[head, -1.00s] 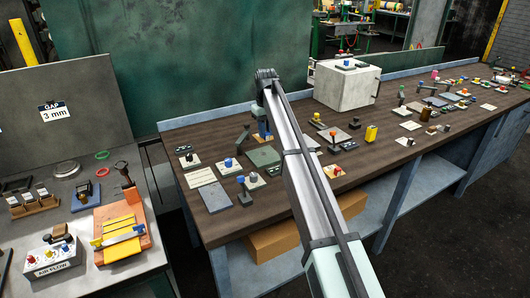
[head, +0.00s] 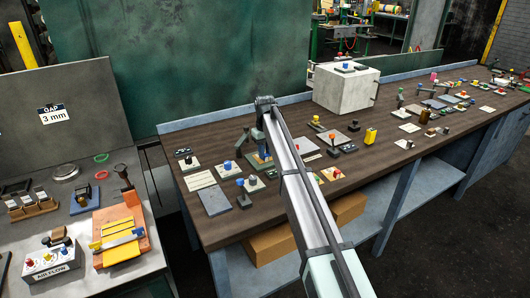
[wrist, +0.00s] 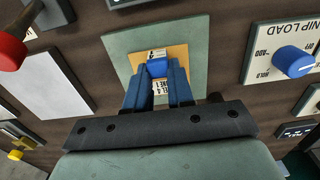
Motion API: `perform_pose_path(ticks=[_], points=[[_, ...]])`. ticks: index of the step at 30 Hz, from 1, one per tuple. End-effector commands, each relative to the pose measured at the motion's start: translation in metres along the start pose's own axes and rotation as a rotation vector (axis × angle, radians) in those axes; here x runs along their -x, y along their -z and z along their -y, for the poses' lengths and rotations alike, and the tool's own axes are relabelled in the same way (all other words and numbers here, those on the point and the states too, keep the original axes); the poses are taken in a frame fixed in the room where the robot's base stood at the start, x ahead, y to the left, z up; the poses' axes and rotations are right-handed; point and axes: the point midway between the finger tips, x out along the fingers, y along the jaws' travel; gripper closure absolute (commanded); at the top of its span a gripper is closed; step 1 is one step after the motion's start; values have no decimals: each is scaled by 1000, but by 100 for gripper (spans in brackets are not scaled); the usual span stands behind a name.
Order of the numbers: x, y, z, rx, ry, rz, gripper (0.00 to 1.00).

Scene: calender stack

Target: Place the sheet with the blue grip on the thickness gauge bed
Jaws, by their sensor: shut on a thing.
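In the wrist view my gripper (wrist: 157,72) is shut on a small blue grip (wrist: 157,66). The grip stands on a small tan sheet (wrist: 178,53) with a printed white label, partly hidden by the fingers. The sheet lies over the middle of a larger grey-green plate (wrist: 118,44), which looks like the gauge bed; I cannot tell whether they touch. In the head view my gripper (head: 263,152) is over that plate (head: 251,164), and my arm hides part of it.
A NIP LOAD panel with a blue knob (wrist: 294,61) lies right of the plate in the wrist view. A pale plate (wrist: 45,82) and a red knob (wrist: 10,50) are at left. In the head view a grey box (head: 345,88) stands behind.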

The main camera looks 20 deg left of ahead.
Motion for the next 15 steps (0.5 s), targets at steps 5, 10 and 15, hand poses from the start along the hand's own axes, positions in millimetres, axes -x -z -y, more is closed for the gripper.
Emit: perform_pose_path(ticks=[5,10,15], points=[[-3,0,0,0,0,0,75],[-3,0,0,0,0,0,59],[-3,0,0,0,0,0,52]])
